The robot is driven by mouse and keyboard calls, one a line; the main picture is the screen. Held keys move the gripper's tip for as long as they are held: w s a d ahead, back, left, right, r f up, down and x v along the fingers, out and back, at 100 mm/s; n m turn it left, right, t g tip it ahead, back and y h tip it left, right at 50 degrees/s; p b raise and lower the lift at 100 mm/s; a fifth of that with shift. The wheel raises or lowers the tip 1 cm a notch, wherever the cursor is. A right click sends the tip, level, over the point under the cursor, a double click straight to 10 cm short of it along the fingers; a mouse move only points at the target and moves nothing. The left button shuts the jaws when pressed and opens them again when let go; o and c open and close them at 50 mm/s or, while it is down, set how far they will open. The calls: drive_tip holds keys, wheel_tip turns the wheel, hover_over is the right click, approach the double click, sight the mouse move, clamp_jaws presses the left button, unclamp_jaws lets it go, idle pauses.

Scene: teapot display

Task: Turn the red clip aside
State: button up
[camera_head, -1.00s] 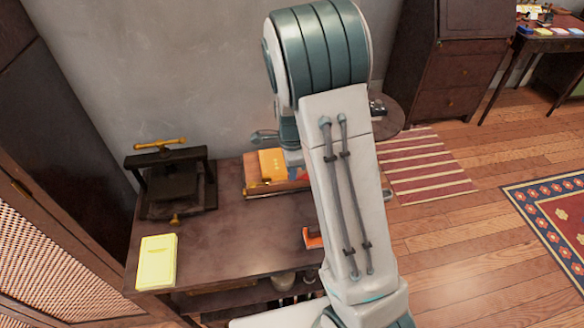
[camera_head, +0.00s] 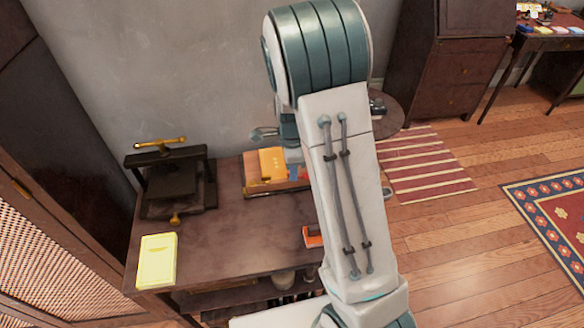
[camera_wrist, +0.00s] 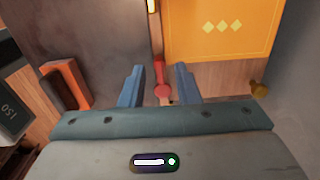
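The red clip (camera_wrist: 161,84) shows in the wrist view as a narrow upright bar with a rounded end, at the edge of a wooden holder (camera_wrist: 216,80). An orange book with three pale diamonds (camera_wrist: 222,28) lies in the holder. My gripper (camera_wrist: 160,70) is open, with one blue finger on each side of the clip. Small gaps show between clip and fingers. In the head view the orange book (camera_head: 272,161) is at the table's back edge, and my arm hides much of the gripper and clip area.
The dark table (camera_head: 225,235) bears a press with a brass handle (camera_head: 178,185) and a yellow pad (camera_head: 157,260) at left. An orange-and-dark block (camera_wrist: 65,85) lies left of my gripper; it also shows in the head view (camera_head: 313,237). The table's middle is clear.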

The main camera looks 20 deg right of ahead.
wheel_tip(320, 180, up, 13)
drive_tip(key=shift+r+p, duration=0.2)
drive_tip(key=shift+p, duration=0.1)
idle(0.4)
